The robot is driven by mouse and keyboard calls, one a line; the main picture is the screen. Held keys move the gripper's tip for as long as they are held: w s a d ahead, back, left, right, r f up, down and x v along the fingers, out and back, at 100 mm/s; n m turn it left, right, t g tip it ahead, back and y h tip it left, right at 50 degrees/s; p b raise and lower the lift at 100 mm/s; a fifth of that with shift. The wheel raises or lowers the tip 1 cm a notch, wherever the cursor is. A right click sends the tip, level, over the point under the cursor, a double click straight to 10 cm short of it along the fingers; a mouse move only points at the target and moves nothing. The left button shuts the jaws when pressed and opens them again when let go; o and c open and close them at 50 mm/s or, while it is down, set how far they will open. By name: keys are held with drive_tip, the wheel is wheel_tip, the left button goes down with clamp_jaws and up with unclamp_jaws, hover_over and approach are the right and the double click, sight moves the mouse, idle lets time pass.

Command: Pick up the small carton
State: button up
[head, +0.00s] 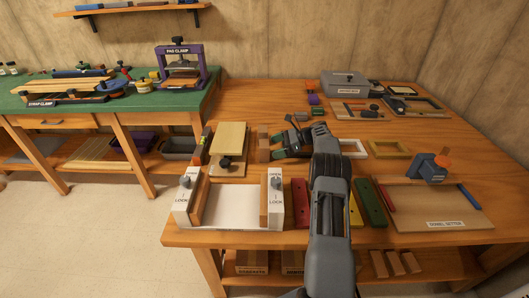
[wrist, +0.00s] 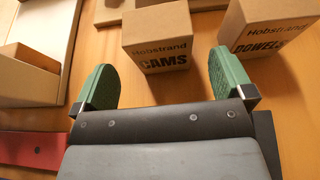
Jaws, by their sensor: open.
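Two small brown cartons stand on the bench. The one marked "Hobstrand CAMS" (wrist: 158,42) is ahead of my gripper, in line with the space between its fingers. The one marked "Hobstrand DOWELS" (wrist: 268,27) stands to its right. The task does not say which carton is meant. In the head view, they appear as small brown shapes (head: 263,141) just left of my gripper (head: 284,138), too small to read. My gripper (wrist: 163,66) is open, its green fingers apart with nothing held. The CAMS carton's lower front lies near the fingertips; I cannot tell whether they touch.
A pale fixture with wooden blocks (wrist: 28,58) lies left of the fingers, and a red strip (wrist: 30,148) lies nearer.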

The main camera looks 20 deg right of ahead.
sight(264, 149)
drive_tip(key=shift+b+x, duration=0.35)
drive_tip(key=shift+x, duration=2.35)
drive_tip(key=shift+w+r, duration=0.1)
drive_tip(key=shift+r, duration=0.1)
drive_tip(key=c, duration=1.1)
